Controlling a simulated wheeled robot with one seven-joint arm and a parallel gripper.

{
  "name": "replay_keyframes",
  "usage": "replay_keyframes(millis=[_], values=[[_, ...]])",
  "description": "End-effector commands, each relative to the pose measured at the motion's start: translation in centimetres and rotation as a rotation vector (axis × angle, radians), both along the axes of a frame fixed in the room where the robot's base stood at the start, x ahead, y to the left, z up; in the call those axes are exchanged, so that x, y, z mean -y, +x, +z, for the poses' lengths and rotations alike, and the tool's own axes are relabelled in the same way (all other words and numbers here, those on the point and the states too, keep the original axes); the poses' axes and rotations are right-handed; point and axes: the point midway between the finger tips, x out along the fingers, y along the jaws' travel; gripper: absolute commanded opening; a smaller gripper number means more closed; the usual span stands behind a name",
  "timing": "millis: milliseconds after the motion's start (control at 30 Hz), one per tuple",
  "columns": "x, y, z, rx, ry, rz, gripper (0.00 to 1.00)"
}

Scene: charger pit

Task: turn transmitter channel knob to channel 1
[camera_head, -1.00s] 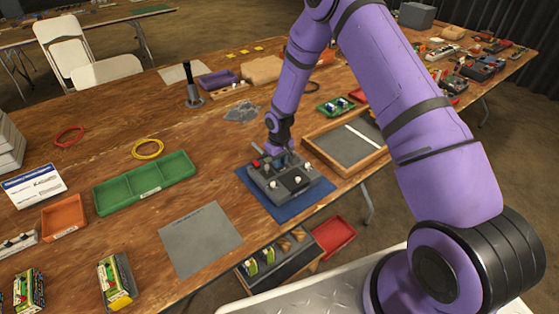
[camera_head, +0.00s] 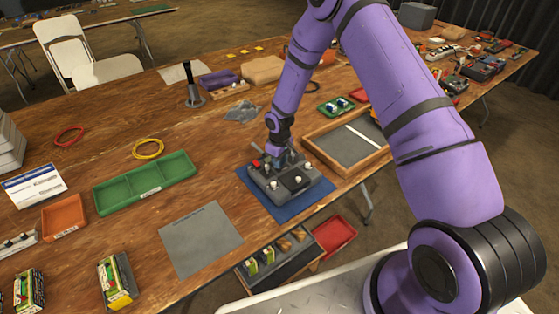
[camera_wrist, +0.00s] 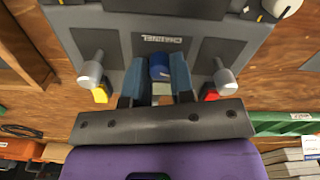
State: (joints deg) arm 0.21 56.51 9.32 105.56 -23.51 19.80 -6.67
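The transmitter (camera_head: 294,181) is a grey box with small white-tipped sticks on its face, lying on a blue mat (camera_head: 305,206). Its blue channel knob (camera_wrist: 160,66) shows in the wrist view beside the upside-down CHANNEL label (camera_wrist: 162,40). My gripper (camera_wrist: 159,72) has its two blue-grey fingers on either side of the knob, with no clear gap seen, so it looks shut on it. The knob's pointer and channel marks cannot be read. In the head view my gripper (camera_head: 280,158) is at the transmitter's far edge and hides the knob.
Two metal sticks (camera_wrist: 90,72) (camera_wrist: 224,78) stand close on either side of my fingers. A wooden tray (camera_head: 350,171) is right of the mat, and a green divided tray (camera_head: 146,203) is to the left. A flat grey sheet (camera_head: 200,240) lies in front.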

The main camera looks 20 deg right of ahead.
Motion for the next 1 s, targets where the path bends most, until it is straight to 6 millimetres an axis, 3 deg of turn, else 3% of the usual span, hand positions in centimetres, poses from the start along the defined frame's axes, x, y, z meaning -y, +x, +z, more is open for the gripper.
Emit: replay_keyframes(millis=[33,100,467,1000], values=[[0.0,0.0,0.0,0.001,0.0,0.0,0.34],[0.0,0.0,0.0,0.0,0.0,0.0,0.46],[0.0,0.0,0.5,0.0,0.0,-0.001,0.46],[0.0,0.1,9.3,0.003,0.001,0.0,0.46]])
